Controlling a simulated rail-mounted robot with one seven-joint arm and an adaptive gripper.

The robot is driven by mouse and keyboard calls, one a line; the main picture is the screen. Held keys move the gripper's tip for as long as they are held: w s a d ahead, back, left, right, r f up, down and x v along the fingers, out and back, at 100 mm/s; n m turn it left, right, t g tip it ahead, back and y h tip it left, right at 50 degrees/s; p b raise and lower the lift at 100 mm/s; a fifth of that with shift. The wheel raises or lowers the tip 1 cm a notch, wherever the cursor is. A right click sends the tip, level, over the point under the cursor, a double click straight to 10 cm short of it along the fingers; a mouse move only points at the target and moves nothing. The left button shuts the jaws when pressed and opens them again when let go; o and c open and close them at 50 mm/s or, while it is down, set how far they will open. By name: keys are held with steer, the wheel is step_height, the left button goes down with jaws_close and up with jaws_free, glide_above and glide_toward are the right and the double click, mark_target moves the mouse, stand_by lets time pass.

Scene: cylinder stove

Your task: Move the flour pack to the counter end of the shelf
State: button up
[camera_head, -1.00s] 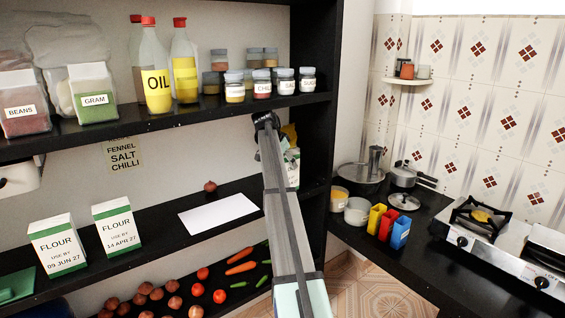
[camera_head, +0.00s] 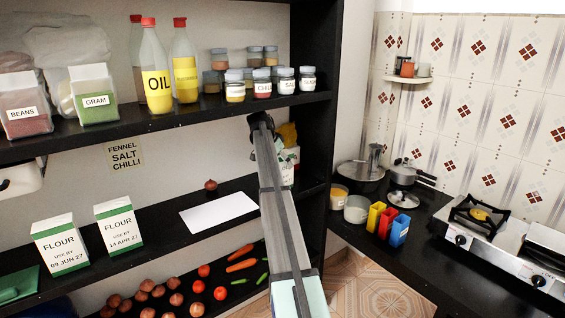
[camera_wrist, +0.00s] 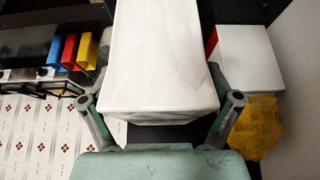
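A white and green pack (camera_head: 289,168) stands at the right, counter end of the middle shelf, partly hidden behind my arm. In the wrist view a plain white pack (camera_wrist: 160,60) fills the space between the fingers of my gripper (camera_wrist: 160,85). The fingers slant in against its two sides and appear shut on it; their tips are hidden. Its label does not show there. Two more flour packs stand at the left of the same shelf, dated 09 JUN 27 (camera_head: 61,245) and 14 APR 27 (camera_head: 119,227).
A yellow bag (camera_wrist: 256,127) and another white box (camera_wrist: 250,58) are close beside the pack. A white sheet (camera_head: 218,213) and an onion (camera_head: 210,185) lie on the middle shelf (camera_head: 150,252). Jars and bottles line the shelf above. The stove (camera_head: 490,235) is on the right counter.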

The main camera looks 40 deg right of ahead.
steer(key=a+r+b, duration=0.1)
steer(key=a+b, duration=0.2)
steer(key=a, duration=0.9)
steer(key=shift+w+a+b, duration=0.25)
steer(key=shift+a+b, duration=0.05)
